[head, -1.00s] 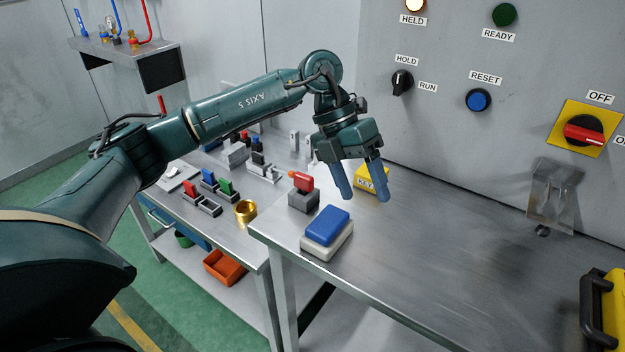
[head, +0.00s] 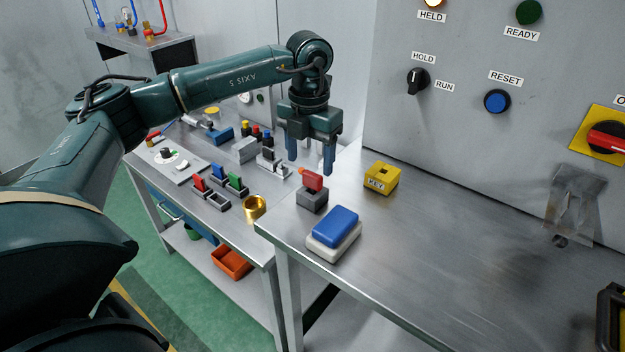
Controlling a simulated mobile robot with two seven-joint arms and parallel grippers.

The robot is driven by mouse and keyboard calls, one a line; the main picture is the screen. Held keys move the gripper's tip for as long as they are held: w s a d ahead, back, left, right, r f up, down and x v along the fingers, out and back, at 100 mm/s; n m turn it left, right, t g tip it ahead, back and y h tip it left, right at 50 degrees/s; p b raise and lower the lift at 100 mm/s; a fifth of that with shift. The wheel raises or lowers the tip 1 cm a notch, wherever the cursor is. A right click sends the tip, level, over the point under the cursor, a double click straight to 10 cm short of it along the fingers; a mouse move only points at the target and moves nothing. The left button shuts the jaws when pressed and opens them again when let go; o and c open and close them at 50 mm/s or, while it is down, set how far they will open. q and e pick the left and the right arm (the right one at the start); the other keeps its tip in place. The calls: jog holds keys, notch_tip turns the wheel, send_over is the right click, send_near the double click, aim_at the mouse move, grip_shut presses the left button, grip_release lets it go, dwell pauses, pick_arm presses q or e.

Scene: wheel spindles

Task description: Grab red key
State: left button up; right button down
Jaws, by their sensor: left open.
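The red key (head: 313,181) stands in a small grey block (head: 312,200) near the left end of the near metal table. Its lighter orange-red tip points left. My left gripper (head: 310,168) points down with its two blue fingers apart. In the picture the fingertips are just above the key, one on each side of it. I cannot tell the exact height gap. Nothing shows between the fingers. A yellow block marked KEY (head: 382,180), with a dark slot on top, sits to the right. My right gripper is out of view.
A blue-topped white block (head: 333,231) sits in front of the key's holder. A brass ring (head: 255,207) and several small coloured parts stand on the left bench. The wall panel (head: 450,130) with knobs rises behind. The table's middle (head: 460,240) is clear.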

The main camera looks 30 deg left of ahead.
aim_at(313, 173)
pick_arm(q)
jog(key=shift+d+f+p, duration=0.2)
jog(key=shift+f+p, duration=0.05)
jog(key=shift+f, duration=0.95)
jog(key=shift+d+f+p, duration=0.15)
jog(key=shift+f+p, duration=0.05)
jog(key=shift+f, duration=0.95)
jog(key=c, duration=1.1)
